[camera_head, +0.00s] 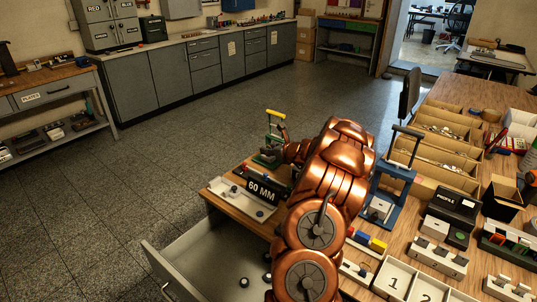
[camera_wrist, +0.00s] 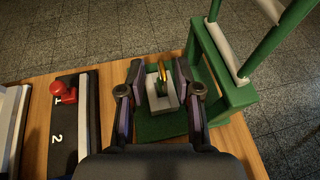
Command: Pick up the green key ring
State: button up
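My gripper (camera_wrist: 165,80) is open, with one finger on each side of a small light grey block (camera_wrist: 164,104). The block sits on the green base of a green press (camera_wrist: 235,92). A gold key-like piece (camera_wrist: 167,73) stands up from the block, between the fingers. A green key ring cannot be clearly made out; any green at the piece is too small to tell from the press. In the head view, the green press (camera_head: 274,124) with a yellow handle stands at the table's far corner, and my arm hides most of my gripper there.
A black board (camera_wrist: 62,125) marked 1 and 2, with a red knob (camera_wrist: 63,92), lies left of the press. In the head view, a "60 MM" block (camera_head: 262,189) is nearby, a blue press (camera_head: 388,190) stands to the right, and an open drawer (camera_head: 190,243) juts out below.

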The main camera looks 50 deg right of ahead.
jog(key=shift+x, duration=1.2)
jog(key=shift+r, duration=0.15)
jog(key=shift+c, duration=0.4)
grip_shut()
